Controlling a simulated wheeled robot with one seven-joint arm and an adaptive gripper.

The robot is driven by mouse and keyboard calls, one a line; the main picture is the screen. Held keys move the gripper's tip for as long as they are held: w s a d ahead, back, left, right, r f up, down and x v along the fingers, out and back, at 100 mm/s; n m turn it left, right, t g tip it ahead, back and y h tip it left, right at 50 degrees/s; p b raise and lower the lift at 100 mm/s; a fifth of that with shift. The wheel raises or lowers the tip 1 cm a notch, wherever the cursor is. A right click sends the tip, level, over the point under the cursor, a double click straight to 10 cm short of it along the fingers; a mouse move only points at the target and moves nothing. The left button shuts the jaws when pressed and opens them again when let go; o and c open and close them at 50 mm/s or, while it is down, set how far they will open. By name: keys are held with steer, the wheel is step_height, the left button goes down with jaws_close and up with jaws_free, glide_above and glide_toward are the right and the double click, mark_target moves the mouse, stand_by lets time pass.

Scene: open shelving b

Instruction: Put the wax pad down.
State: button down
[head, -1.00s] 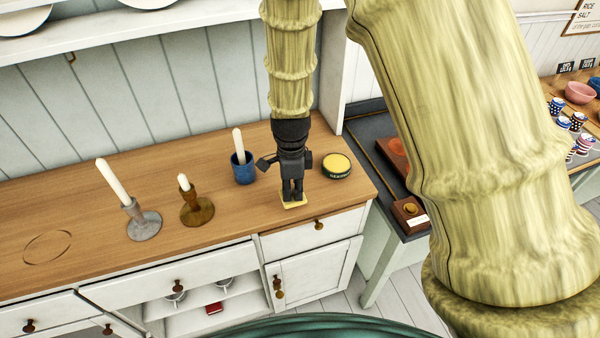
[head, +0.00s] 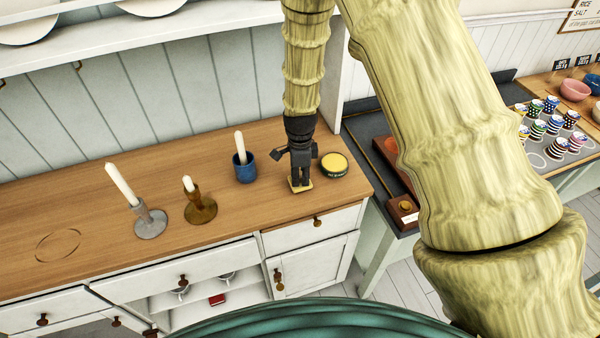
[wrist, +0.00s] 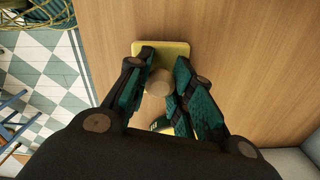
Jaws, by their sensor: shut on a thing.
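The wax pad is a flat yellow square (head: 301,187) with a pale round wooden knob; it also shows in the wrist view (wrist: 172,49). My gripper (head: 300,178) points down at the right end of the wooden counter (head: 90,215). In the wrist view its fingers (wrist: 160,86) are closed on the knob, and the pad lies level beneath them. I cannot tell whether the pad touches the counter or hangs just above it. The gripper hides part of the pad.
A round tin with yellow contents (head: 334,163) stands just right of the pad. A blue cup with a candle (head: 245,168) stands to the left, then a brown candlestick (head: 200,208) and a grey one (head: 150,222). Bare wood lies in front, towards the counter's edge.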

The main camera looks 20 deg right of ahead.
mark_target(300, 173)
steer(key=shift+f, duration=0.15)
steer(key=shift+f, duration=0.2)
steer(key=c, duration=1.3)
jaws_free()
steer(key=shift+o, duration=0.2)
step_height(300, 173, up, 12)
steer(key=b, duration=0.4)
steer(key=shift+r+b, duration=0.2)
steer(key=shift+b, duration=0.1)
steer(key=shift+s, duration=0.1)
